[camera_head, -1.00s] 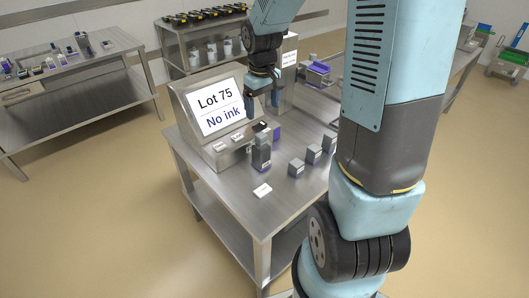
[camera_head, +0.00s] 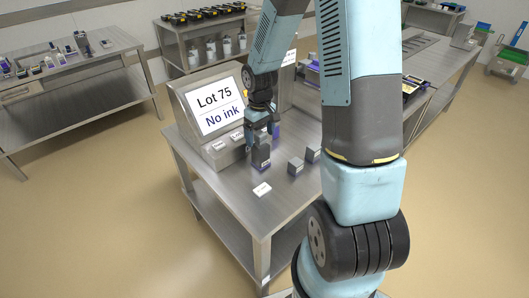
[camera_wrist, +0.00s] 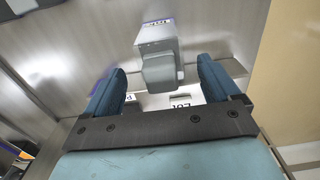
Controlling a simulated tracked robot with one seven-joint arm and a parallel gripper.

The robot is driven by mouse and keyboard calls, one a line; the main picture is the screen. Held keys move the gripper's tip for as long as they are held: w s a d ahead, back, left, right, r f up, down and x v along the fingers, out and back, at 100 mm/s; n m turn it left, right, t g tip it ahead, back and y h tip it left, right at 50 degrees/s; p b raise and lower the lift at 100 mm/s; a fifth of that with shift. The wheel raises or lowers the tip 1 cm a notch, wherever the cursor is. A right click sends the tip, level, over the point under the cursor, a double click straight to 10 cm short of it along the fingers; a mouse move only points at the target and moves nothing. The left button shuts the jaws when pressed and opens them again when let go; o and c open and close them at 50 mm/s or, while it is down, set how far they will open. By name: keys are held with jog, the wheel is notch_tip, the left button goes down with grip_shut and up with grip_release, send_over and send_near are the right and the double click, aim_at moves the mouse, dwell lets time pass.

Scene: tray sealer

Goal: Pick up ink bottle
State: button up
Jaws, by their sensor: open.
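The ink bottle (camera_head: 262,157) looks dark grey with a purple band low down. It stands upright on the steel table in front of the screen console. In the wrist view the grey bottle (camera_wrist: 157,42), with its narrower cap towards me, shows between and beyond my fingers. My gripper (camera_head: 262,130) is open and points down just above the bottle; in the wrist view its two blue fingers (camera_wrist: 160,76) are spread on either side of the cap. I cannot tell whether either finger touches it.
The console screen (camera_head: 215,106) reads "Lot 75 No ink". Small grey blocks (camera_head: 296,166) stand right of the bottle, and a white label card (camera_head: 262,189) lies in front. A purple item stands close behind.

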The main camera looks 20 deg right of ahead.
aim_at(261, 145)
jog(key=shift+f, duration=2.75)
jog(key=shift+c, duration=0.4)
jog(key=c, duration=1.2)
